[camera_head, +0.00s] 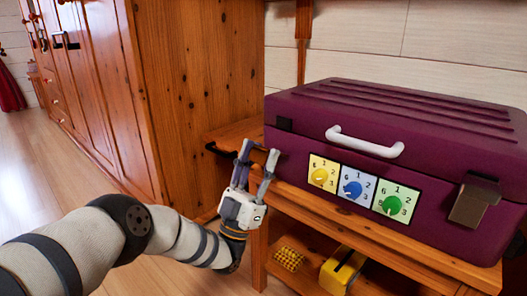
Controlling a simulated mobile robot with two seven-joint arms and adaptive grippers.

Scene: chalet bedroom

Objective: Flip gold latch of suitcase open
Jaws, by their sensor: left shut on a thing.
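The purple suitcase (420,115) lies flat and closed on a wooden stand, with a white handle (365,142) on its front. A brownish-gold latch (468,206) hangs down at the front right. My left gripper (258,156) is at the suitcase's front left corner, fingers pointing up. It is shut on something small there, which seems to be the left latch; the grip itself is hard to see. My right gripper is not in view.
Yellow, blue and green number dials (353,188) sit on the suitcase front. The stand (318,210) has a lower shelf with a yellow box (343,270) and a yellow patterned item (289,259). A wooden wardrobe (195,90) stands at the left. The floor (60,170) at the left is clear.

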